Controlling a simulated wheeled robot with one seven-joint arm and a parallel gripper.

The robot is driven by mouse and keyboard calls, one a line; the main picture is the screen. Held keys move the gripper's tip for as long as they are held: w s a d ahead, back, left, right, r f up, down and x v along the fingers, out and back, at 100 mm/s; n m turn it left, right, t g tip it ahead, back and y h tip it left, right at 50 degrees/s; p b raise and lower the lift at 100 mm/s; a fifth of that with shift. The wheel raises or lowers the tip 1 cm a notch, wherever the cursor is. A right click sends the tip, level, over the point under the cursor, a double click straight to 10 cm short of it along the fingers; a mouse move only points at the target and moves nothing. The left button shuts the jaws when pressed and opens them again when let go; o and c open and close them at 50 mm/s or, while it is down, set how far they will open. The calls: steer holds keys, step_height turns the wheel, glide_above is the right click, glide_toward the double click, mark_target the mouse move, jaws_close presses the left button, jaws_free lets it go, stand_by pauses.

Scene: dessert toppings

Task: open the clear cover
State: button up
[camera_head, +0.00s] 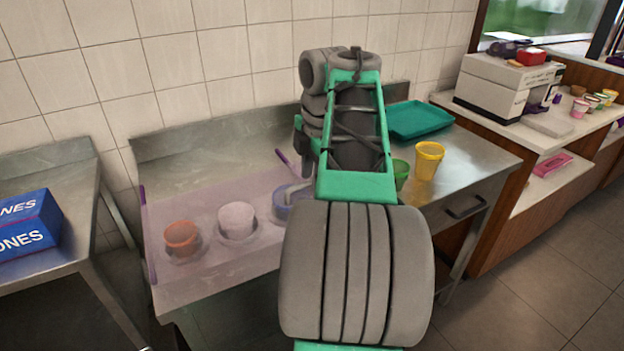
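The clear cover (205,275) is a see-through, faintly lilac sheet over a row of topping containers in the steel counter. It lies low over them and looks closed. A purple edge strip (148,240) runs along its left side, and a short purple piece (282,157) shows near its back right. Under it are an orange-brown container (182,238), a pale pink one (237,220) and a blue-purple one (283,208). My grey and green arm hides the cover's right part. My gripper is hidden behind the arm, so its fingers and any contact cannot be seen.
A yellow cup (428,161), a green cup (400,174) and a teal tray (418,120) stand on the counter's right side. A white machine (507,87) stands on the right counter. Blue boxes (25,225) sit on the left table. Floor is clear at lower right.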

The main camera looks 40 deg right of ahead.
jaws_close()
stand_by(1.4)
